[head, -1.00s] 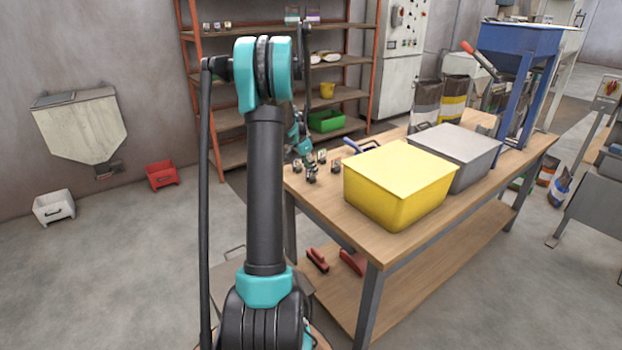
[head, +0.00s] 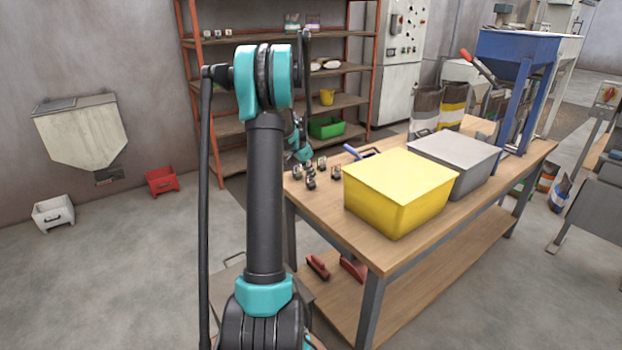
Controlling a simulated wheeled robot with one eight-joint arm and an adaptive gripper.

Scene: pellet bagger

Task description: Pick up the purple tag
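I cannot make out a purple tag for certain. A small purple-tinted item (head: 313,22) stands on the top shelf of the rack, too small to identify. Several small dark items with pale faces (head: 310,180) stand at the near left corner of the workbench; their colours do not show clearly. My arm rises in front of the camera, and its far end shows partly as a teal and dark piece, my gripper (head: 303,152), by that bench corner. It is mostly hidden behind the arm, and its fingers are too small to read.
The wooden workbench (head: 330,222) carries a yellow bin (head: 400,190), a grey bin (head: 455,160) and a blue hopper (head: 518,50). An orange-framed rack (head: 216,170) stands behind. Red (head: 161,181) and white (head: 54,215) bins lie at left. The left floor is open.

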